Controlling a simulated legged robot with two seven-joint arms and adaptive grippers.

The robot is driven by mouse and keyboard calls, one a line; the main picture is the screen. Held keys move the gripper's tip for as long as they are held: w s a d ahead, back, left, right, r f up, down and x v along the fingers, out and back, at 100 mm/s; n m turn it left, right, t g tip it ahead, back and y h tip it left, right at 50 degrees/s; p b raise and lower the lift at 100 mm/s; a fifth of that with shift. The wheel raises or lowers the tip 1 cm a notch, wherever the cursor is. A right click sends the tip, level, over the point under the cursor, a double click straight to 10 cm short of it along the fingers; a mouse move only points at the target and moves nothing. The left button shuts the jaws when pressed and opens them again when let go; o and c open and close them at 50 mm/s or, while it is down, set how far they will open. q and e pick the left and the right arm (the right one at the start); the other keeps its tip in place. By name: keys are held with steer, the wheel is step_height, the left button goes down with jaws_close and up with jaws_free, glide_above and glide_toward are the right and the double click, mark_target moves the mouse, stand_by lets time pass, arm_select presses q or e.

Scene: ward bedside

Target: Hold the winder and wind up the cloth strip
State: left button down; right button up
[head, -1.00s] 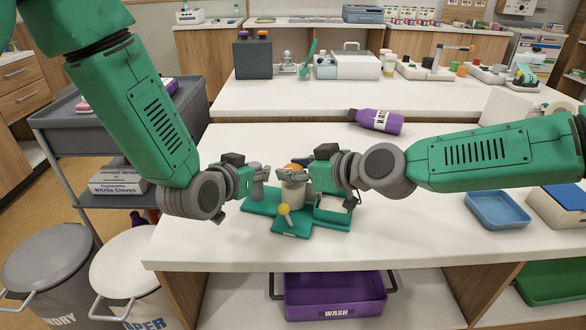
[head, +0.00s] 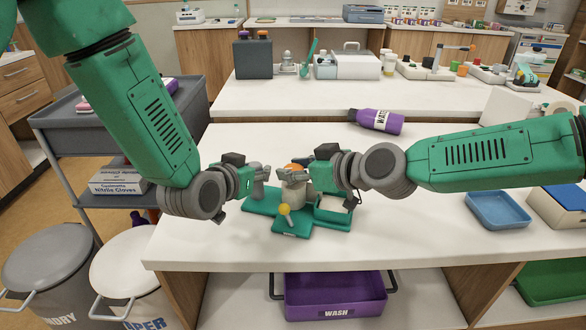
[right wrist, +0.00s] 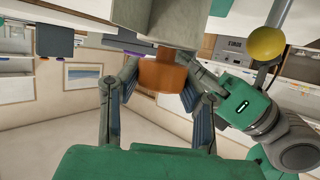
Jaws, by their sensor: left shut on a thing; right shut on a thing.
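The winder's green base (head: 260,203) lies on the white bench. A pale roll (head: 293,191) stands on it with an orange piece (head: 291,167) at its top. A yellow knob (head: 284,209) on a short rod is at the front; it also shows in the right wrist view (right wrist: 266,42). My right gripper (head: 303,172) is shut on the orange piece, which sits between its fingers in the right wrist view (right wrist: 162,72). My left gripper (head: 262,173) is shut at the winder's left side, on a part its fingers mostly hide. I cannot make out the strip's loose end.
A purple bottle (head: 377,121) lies behind the winder. A blue tray (head: 497,210) is to the right. A grey trolley (head: 70,123) stands left of the bench. A purple wash tub (head: 334,297) is below. The bench front is clear.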

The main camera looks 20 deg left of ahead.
steer(key=o, duration=1.2)
steer(key=shift+s, duration=0.1)
steer(key=shift+d, duration=0.2)
steer(key=v, duration=1.1)
steer(key=shift+s+d, duration=0.15)
steer(key=shift+d, duration=0.1)
